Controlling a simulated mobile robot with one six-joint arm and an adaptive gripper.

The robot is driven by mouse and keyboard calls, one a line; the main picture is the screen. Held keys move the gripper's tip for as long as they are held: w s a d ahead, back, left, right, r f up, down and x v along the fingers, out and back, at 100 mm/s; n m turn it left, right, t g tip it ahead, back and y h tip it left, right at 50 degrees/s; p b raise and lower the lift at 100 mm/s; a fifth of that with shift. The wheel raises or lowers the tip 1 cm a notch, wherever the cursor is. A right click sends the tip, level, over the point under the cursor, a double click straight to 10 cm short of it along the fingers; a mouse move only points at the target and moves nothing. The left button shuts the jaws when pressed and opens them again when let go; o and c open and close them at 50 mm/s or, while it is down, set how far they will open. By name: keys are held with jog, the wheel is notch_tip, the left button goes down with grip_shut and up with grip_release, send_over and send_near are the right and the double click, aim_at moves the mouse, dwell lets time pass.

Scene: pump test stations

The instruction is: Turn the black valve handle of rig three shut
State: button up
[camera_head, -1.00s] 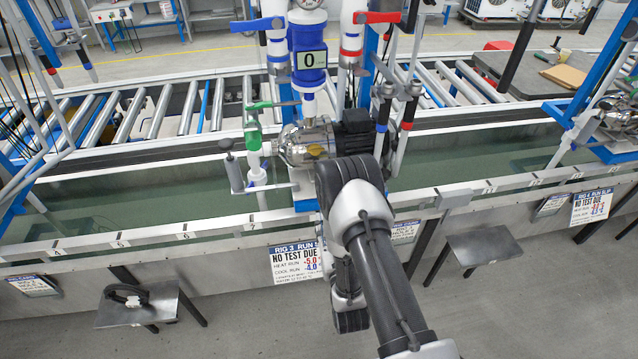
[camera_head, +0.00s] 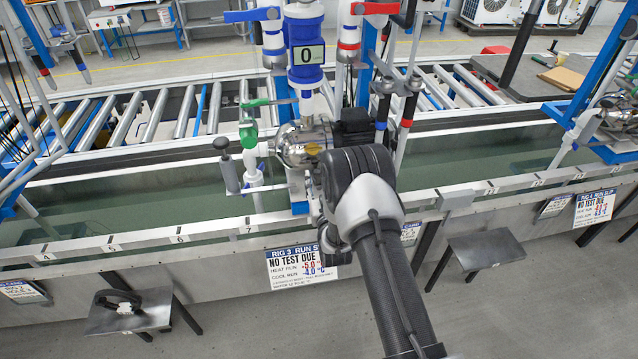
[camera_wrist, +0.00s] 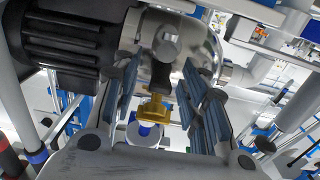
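Rig three stands in the middle of the head view, above its sign (camera_head: 300,268). A dark lever-like part (camera_head: 403,15) shows at its top right beside the red handle (camera_head: 375,8); I cannot tell whether it is the black valve handle. A brass fitting (camera_wrist: 155,108) shows between the fingers, and I see nothing gripped. In the head view my arm hides the gripper.
A blue handle (camera_head: 252,15) and a green handle (camera_head: 268,102) are also on rig three. The black ribbed motor (camera_wrist: 62,45) is close at left in the wrist view. A water trough (camera_head: 140,190) runs along the front, with a roller conveyor (camera_head: 155,115) behind it.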

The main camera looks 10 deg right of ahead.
jog(key=shift+c, duration=0.5)
grip_shut()
